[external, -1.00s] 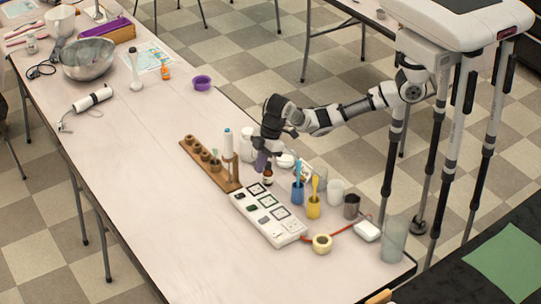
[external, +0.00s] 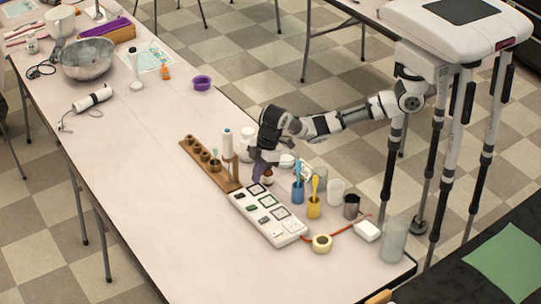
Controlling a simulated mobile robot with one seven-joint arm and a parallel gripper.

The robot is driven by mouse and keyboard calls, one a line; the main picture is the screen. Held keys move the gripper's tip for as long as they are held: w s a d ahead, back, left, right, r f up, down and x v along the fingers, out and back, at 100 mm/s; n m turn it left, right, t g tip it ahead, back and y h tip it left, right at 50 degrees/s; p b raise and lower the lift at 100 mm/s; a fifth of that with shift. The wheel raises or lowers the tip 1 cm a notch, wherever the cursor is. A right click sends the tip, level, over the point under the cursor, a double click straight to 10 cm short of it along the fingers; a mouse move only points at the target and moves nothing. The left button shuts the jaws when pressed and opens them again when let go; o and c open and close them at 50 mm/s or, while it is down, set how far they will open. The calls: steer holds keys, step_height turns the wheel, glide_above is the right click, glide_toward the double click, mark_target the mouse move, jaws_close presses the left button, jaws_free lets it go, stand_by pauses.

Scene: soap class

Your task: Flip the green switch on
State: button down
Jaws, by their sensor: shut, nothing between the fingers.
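A white switch panel (external: 287,234) lies lengthwise on the table near its right end. It carries dark-framed squares and several small switches; a greenish one (external: 251,219) shows on its left side, too small to tell its position. My gripper (external: 257,177) is shut and empty. It points down just above the far end of the panel, beside the wooden rack. I cannot tell whether its fingertips touch anything.
A wooden rack (external: 222,178) with a white bottle stands left of my gripper. The table left of the panel is clear.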

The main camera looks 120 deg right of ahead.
mark_target(248, 209)
steer(key=x, duration=0.3)
steer(key=p+x, duration=0.1)
steer(key=x, duration=0.6)
steer(key=shift+s+f+p, duration=0.3)
steer(key=shift+s, duration=0.05)
steer(key=shift+w+f, duration=0.1)
steer(key=shift+f, duration=0.05)
steer(key=shift+p, duration=0.3)
steer(key=shift+s+p, duration=0.3)
steer(key=shift+s, duration=0.5)
